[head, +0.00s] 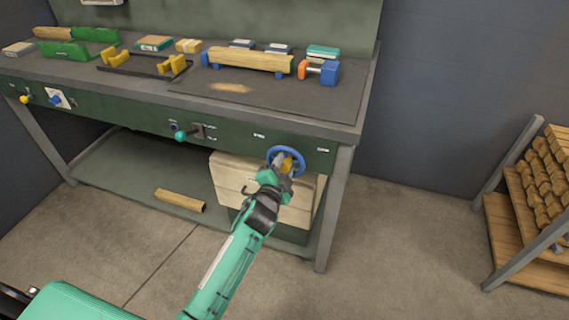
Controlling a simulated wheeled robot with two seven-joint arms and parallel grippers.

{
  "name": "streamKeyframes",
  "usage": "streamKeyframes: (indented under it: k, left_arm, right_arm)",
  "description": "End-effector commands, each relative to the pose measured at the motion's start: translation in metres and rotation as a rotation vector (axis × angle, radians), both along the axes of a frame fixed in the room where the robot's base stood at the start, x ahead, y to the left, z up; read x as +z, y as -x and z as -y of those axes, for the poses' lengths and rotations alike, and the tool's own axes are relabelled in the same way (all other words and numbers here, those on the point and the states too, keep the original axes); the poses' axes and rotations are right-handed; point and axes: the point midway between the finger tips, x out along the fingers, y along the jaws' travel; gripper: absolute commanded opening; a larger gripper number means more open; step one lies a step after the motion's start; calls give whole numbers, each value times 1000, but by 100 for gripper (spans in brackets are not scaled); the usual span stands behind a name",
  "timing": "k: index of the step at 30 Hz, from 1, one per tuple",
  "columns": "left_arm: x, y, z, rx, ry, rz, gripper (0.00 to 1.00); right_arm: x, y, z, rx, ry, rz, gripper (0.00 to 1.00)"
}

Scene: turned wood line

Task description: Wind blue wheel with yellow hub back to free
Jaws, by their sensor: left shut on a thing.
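The blue wheel (299,156) with a yellow hub (290,164) is on the front of the dark green bench, near its right end. My left gripper (284,167) reaches up to it from below and is shut at the wheel. Its fingers and wrist cover the lower left part of the wheel and some of the hub. Whether the fingers hold the rim or the hub is hard to tell. My right gripper is not in view.
A teal-knobbed lever (181,136) and a yellow knob (25,99) are on the bench front to the left. A pale crate (230,180) stands on the lower shelf behind my arm. A rack of wooden blocks (545,185) stands at right. The floor between is clear.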

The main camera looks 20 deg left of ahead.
Motion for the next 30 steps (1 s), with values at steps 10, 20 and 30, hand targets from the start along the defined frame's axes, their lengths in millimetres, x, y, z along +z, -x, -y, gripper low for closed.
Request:
streamKeyframes:
  k: [10, 20, 30]
  left_arm:
    - [1, 0, -1, 2, 330, -15, 14]
    - [2, 1, -1, 3, 642, -26, 14]
    - [2, 1, -2, 3, 951, -37, 14]
  right_arm:
    - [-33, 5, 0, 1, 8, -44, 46]
    - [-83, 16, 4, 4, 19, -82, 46]
    - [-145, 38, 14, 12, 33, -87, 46]
